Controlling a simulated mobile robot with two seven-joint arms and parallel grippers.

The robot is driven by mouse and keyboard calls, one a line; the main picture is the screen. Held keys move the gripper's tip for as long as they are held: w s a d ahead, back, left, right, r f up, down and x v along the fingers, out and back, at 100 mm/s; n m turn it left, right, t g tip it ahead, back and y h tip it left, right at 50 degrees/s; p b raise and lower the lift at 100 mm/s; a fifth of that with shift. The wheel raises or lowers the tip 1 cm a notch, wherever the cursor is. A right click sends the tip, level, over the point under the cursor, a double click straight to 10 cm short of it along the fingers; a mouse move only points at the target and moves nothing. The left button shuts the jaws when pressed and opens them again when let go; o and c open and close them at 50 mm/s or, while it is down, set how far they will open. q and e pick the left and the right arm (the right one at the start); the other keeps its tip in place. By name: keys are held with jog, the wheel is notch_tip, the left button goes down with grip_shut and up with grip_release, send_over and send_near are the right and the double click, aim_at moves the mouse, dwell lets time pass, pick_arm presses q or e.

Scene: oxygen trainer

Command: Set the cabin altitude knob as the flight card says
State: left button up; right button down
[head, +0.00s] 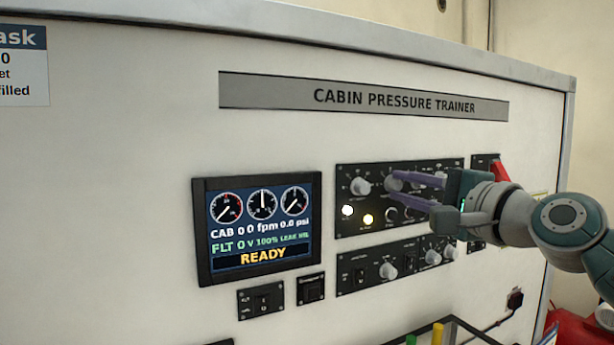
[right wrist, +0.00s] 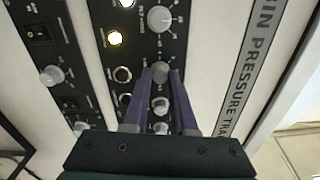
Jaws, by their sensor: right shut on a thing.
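My right gripper (head: 394,188) reaches in from the right to the upper panel (head: 345,222) of the cabin pressure trainer. Its purple fingers are shut on a grey knob (right wrist: 160,72), the second in the top row; in the head view the fingers largely cover it. Another grey knob (head: 360,187) is just left of it, also in the right wrist view (right wrist: 159,18). The knob labels are too small to read. The display (head: 262,228) reads CAB 0, 0 fpm, 0.0 psi, FLT 0 and READY. No readable flight card shows. My left gripper is out of view.
Two lights (head: 347,210) glow on the upper panel. A lower panel (head: 345,282) has a switch and several knobs. A red lever (head: 500,171) is right of my gripper. A partly cut-off sign (head: 24,65) is at upper left. Bare panel lies left of the display.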

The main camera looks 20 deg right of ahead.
jog(key=m+p, duration=0.2)
jog(key=m, duration=0.3)
jog(key=shift+m, duration=0.4)
dwell(0.3)
jog(key=c, duration=0.7)
grip_release()
jog(key=s, duration=0.3)
jog(key=s+b, duration=0.1)
jog(key=s, duration=0.2)
jog(key=s+b, duration=0.1)
jog(key=s, duration=0.3)
jog(key=shift+d+f, duration=0.15)
jog(key=shift+d, duration=0.1)
